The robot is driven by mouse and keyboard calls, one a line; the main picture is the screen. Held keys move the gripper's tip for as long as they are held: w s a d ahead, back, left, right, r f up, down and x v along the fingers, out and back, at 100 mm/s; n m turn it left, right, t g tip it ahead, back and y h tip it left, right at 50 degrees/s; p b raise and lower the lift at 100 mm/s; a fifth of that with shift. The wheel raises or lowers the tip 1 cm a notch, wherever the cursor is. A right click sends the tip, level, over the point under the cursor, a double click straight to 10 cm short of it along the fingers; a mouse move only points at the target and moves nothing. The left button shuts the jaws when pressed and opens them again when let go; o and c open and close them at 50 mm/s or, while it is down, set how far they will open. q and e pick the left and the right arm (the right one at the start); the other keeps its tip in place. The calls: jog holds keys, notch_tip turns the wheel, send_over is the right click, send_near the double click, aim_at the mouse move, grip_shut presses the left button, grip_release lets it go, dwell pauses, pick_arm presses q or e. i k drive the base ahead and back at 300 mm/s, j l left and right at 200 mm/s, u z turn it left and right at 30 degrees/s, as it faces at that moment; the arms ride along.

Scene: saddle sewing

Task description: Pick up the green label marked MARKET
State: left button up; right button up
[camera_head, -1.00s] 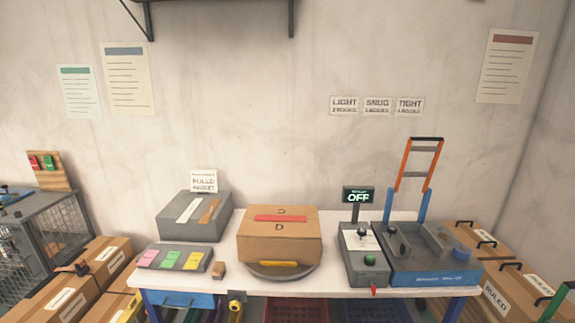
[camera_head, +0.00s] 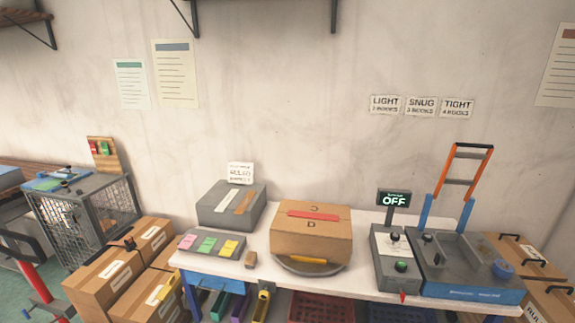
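The green label (camera_head: 207,245) lies on a grey tilted holder (camera_head: 194,253) at the left front of the white table. It sits between a pink label (camera_head: 187,242) and a yellow label (camera_head: 229,248). Its lettering is too small to read. Neither of my grippers is in view.
A small brown block (camera_head: 250,259) stands right of the holder. A grey box (camera_head: 215,209) is behind it. A cardboard box (camera_head: 312,241) sits on a round turntable (camera_head: 311,268) at mid-table. Cartons (camera_head: 105,278) and a wire cage (camera_head: 99,215) stand to the left.

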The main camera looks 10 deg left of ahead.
aim_at(210, 243)
jog(key=i+j+u, duration=0.15)
jog(key=i+j, duration=0.2)
jog(key=j, duration=0.25)
jog(key=i+j+u, duration=0.15)
jog(key=i+j, duration=0.2)
jog(key=j, duration=0.25)
jog(key=i+j+u, duration=0.15)
jog(key=i+j, duration=0.25)
jog(key=j, duration=0.1)
